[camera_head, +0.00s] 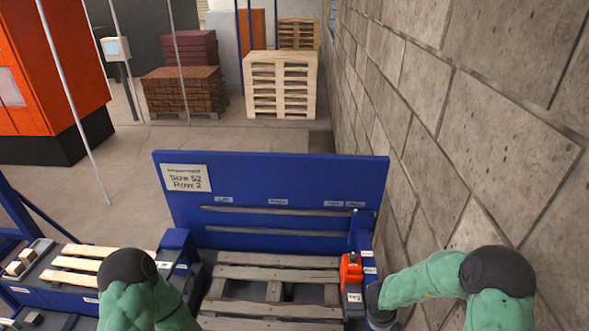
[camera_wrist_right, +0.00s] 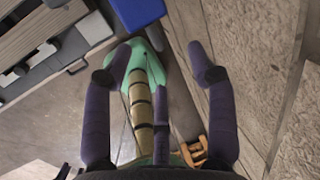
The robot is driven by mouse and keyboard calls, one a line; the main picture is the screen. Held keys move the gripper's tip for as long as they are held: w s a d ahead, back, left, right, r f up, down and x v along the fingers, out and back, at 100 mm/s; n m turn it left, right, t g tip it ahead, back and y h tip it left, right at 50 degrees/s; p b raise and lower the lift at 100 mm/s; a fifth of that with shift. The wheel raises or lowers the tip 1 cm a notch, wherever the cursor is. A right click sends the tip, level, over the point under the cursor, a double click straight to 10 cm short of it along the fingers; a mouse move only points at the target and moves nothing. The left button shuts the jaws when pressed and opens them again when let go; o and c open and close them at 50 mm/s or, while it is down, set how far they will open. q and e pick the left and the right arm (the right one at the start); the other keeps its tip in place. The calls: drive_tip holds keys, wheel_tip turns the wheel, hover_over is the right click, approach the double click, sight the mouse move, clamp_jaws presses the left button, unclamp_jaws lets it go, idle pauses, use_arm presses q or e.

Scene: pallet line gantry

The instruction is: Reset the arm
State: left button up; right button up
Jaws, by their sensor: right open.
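My right arm (camera_head: 430,282), in a green sleeve, comes in from the lower right of the head view and bends left to a dark wrist beside the blue pallet station. In the right wrist view my right gripper (camera_wrist_right: 158,48) has its two dark purple fingers spread wide, with nothing held between them. Behind the fingers are a green shape (camera_wrist_right: 147,68) and a tan, black-banded part; I cannot tell what they belong to. My left arm (camera_head: 140,303) shows only its green sleeve and dark joint at the lower left. My left gripper is out of view.
A blue panel (camera_head: 275,175) stands behind a wooden pallet (camera_head: 275,260). A red device (camera_head: 351,270) sits at its right edge, close to my right wrist. A block wall (camera_head: 440,110) runs along the right. Stacked pallets (camera_head: 281,85) stand farther back, beyond open floor.

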drive_tip(key=s+a+f+n+y, duration=0.4)
drive_tip(key=s+a+n, duration=0.5)
drive_tip(key=n, duration=0.7)
drive_tip(key=s+a+f+n+y, duration=0.4)
drive_tip(key=s+a+n, duration=0.45)
drive_tip(key=n, duration=0.75)
wheel_tip(320, 180, down, 36)
drive_tip(key=h+b, duration=0.1)
drive_tip(key=b, duration=3.3)
drive_tip(key=shift+s+r+n+g, duration=0.25)
drive_tip(key=shift+s+n+g, duration=0.05)
drive_tip(key=shift+s, duration=0.05)
